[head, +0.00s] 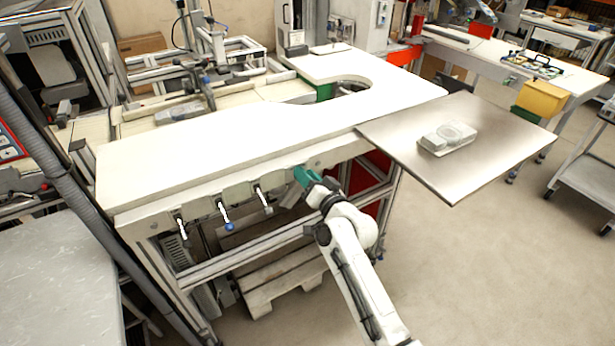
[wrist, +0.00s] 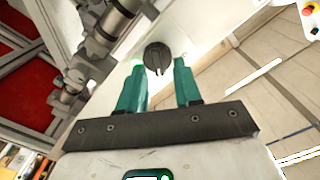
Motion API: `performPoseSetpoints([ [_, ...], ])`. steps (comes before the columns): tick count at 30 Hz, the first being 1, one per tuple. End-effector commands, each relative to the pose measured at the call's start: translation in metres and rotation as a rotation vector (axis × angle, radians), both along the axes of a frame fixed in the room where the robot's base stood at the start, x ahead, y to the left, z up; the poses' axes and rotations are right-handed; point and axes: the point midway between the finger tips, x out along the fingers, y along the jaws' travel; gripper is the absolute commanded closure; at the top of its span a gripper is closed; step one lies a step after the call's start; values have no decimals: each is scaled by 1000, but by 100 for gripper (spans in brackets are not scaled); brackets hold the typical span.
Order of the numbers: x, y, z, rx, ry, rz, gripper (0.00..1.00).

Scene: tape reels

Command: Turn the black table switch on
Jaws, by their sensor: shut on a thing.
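The black table switch (wrist: 157,56) is a round dark knob with a raised grip, on the pale front face of the table, in the wrist view. My gripper (wrist: 159,68) has its teal fingers on either side of the knob's grip and is shut on it. In the head view my gripper (head: 304,175) reaches the front edge of the white table (head: 250,125), near its right part. The switch is hidden behind the gripper there. Whether the switch is on or off is not clear.
Levers hang under the table's front edge to the left, one with a blue knob (head: 229,227). A metal plate (head: 480,180) juts out on the right with a pale object (head: 447,138) on it. A pallet (head: 275,285) lies below.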

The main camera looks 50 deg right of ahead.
Motion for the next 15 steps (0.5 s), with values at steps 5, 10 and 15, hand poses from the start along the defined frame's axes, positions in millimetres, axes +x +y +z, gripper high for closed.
performPoseSetpoints([
  [5,0,1,-3,1,5,1,51],
  [10,0,0,-1,0,3,1,41],
  [15,-1,0,-1,0,2,0,41],
])
